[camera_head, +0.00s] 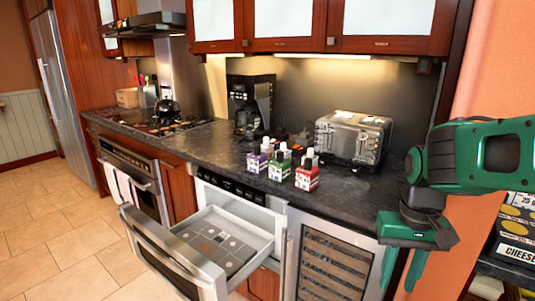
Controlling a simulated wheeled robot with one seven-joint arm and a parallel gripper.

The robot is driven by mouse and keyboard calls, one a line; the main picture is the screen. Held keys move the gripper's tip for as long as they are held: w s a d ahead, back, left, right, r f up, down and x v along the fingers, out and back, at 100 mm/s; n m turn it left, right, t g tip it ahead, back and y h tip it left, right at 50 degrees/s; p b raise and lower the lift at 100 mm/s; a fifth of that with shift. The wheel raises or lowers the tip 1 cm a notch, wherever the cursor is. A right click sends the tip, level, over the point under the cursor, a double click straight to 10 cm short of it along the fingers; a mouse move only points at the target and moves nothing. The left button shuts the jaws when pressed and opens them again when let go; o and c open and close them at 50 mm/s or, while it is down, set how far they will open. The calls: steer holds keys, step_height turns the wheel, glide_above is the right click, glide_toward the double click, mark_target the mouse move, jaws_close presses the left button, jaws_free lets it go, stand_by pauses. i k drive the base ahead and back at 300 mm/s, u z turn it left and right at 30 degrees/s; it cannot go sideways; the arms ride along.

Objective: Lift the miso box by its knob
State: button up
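My gripper (398,284) is at the right, in front of the counter and lower than the boxes. It points down, its two green fingers apart with nothing visible between them. It is well away from the boxes.
A microwave drawer (232,222) stands pulled out below the counter. A silver toaster (353,138) is behind and right of the boxes; a black coffee maker (250,103) stands behind left. Cabinets (310,25) hang above. Stacked cartons (515,230) are at far right.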

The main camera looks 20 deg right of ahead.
mark_target(266, 147)
steer(key=u, duration=0.1)
steer(key=i, duration=1)
steer(key=z, duration=0.1)
